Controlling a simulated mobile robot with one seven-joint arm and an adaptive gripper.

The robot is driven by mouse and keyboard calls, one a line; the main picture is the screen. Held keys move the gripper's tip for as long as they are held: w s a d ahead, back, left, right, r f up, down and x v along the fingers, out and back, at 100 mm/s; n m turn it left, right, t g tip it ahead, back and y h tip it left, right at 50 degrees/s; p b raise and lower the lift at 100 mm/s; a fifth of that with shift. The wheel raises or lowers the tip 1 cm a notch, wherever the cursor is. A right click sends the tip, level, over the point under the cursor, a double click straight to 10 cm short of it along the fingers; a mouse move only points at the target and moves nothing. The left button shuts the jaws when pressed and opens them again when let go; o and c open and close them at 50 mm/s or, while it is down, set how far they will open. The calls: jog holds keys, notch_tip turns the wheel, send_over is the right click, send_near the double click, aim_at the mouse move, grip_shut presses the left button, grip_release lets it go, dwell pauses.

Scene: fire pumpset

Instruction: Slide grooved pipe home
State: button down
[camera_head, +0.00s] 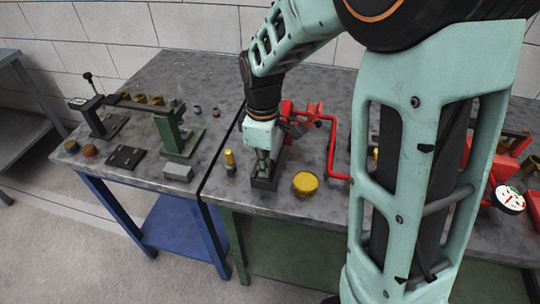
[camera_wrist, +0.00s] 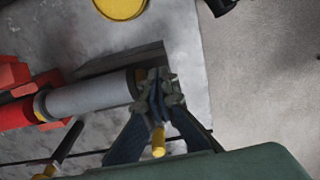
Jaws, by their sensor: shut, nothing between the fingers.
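In the wrist view a grey pipe (camera_wrist: 90,96) lies level, its left end at a yellow ring (camera_wrist: 40,106) beside a red fitting (camera_wrist: 14,114). My gripper (camera_wrist: 157,90) is shut and empty at the pipe's right end. I cannot tell whether the fingertips touch that end. In the head view my gripper (camera_head: 263,162) points down over a dark block (camera_head: 266,183) on the table. The red fitting (camera_head: 294,112) shows behind it. The pipe is mostly hidden there by my gripper, and how deep it sits in the fitting is unclear.
A yellow round cap (camera_head: 305,184) lies right of the dark block, and a small brass piece (camera_head: 230,162) stands left. Red piping (camera_head: 332,150) rises on the right, partly behind my arm. A green vise-like stand (camera_head: 180,135) is on the left table. Bare tabletop lies around (camera_head: 225,188).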

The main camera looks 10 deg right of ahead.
jog(key=shift+w, duration=0.15)
jog(key=shift+w+d, duration=0.15)
jog(key=shift+w, duration=0.15)
jog(key=shift+w+d, duration=0.2)
jog(key=shift+w, duration=0.25)
dwell(0.6)
jog(key=shift+s+a, duration=0.1)
jog(key=shift+s, duration=0.1)
jog(key=shift+s+a+r, duration=0.1)
jog(key=shift+s+a, duration=0.05)
jog(key=shift+s, duration=0.25)
notch_tip(320, 180, up, 7)
jog(key=p, duration=0.6)
dwell(0.3)
jog(key=shift+w, duration=0.1)
dwell(0.3)
